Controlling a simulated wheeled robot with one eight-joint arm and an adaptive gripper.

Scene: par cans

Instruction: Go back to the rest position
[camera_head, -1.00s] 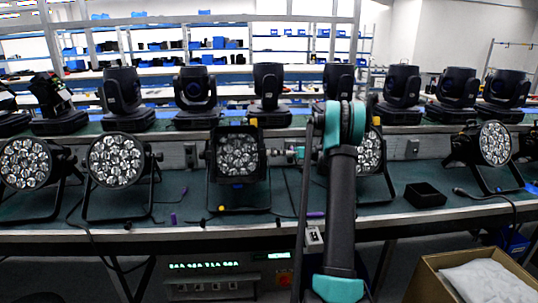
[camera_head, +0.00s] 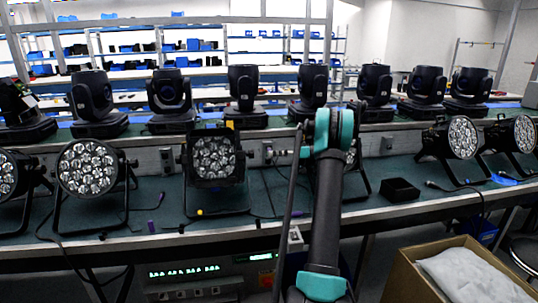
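My arm reaches up and forward over the bench from the bottom of the head view, with teal joints and black links. Another par can (camera_head: 352,158) is mostly hidden behind my arm. A round par can (camera_head: 88,169) stands further left, and another (camera_head: 461,138) stands to the right.
The green-topped bench (camera_head: 270,185) runs across the view, with loose cables and a small black box (camera_head: 399,190) on it. Several moving-head lights stand on the raised back shelf. A cardboard box (camera_head: 400,270) with a white bag stands at lower right.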

